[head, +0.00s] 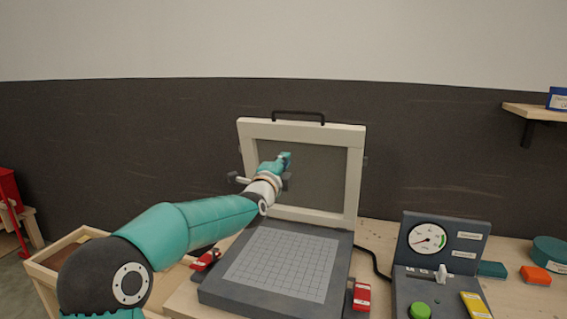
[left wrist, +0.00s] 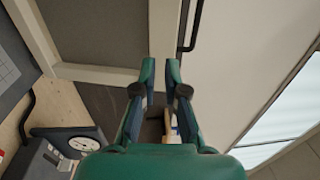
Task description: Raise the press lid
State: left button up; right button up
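The press lid (head: 357,180) stands raised, nearly upright, at the back of the press base (head: 225,291). It has a pale frame around a grey panel, and a black bar handle (head: 298,115) on its top edge. The lid frame (left wrist: 105,73) and handle (left wrist: 190,24) also show in the left wrist view. My left gripper (head: 286,159) is in front of the lid panel, below the handle. In the left wrist view its two fingers (left wrist: 160,68) are apart with nothing between the tips, and the handle is beyond them to the right. My right gripper is not in view.
A gauge panel (head: 428,237) with a green button (head: 420,310) stands right of the press. Red clamps (head: 361,296) flank the base. A wooden crate (head: 45,277) is at the left. A wall shelf (head: 535,112) is at the right. The gridded plate (head: 282,262) is bare.

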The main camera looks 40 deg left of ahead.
pick_arm(q)
jog(key=shift+o, duration=0.5)
jog(key=shift+s, duration=0.15)
jog(key=v, duration=1.1)
jog(key=shift+s+d+f, duration=0.15)
jog(key=shift+s, duration=0.2)
